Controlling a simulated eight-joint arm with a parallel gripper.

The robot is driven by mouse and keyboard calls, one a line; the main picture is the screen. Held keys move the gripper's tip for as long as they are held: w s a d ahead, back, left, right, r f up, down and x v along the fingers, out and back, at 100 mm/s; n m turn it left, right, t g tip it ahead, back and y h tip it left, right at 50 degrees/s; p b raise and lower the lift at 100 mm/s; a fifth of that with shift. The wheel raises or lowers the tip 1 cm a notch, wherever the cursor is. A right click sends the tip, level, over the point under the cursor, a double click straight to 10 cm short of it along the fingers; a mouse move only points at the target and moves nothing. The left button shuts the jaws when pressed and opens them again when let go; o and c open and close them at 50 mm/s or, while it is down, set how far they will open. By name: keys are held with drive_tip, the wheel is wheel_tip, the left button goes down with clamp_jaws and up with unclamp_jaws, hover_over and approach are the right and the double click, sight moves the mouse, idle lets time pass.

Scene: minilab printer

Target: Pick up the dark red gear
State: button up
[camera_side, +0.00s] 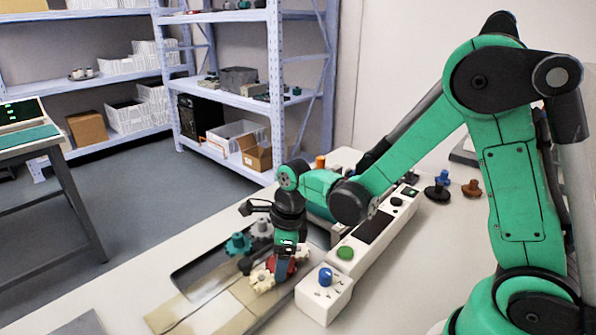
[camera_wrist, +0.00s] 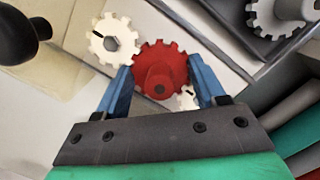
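The dark red gear (camera_wrist: 160,70) lies between the two blue fingers of my gripper (camera_wrist: 160,90) in the wrist view. Its hub points up toward the camera. The fingers stand on either side of the gear, and small gaps seem to show beside its hub. Whether the fingertips touch its teeth is not clear. In the side view the red gear (camera_side: 274,266) is partly hidden behind my gripper (camera_side: 281,270), which points down over it.
A cream gear (camera_wrist: 111,40) sits right beside the red gear, and another pale gear shows partly under it. A teal gear (camera_side: 238,244) and a grey gear (camera_side: 262,228) stand nearby. A white control box (camera_side: 325,290) with a blue knob is close on the right.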

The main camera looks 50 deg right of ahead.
drive_tip(key=c, duration=0.5)
wheel_tip(320, 180, up, 20)
idle(0.5)
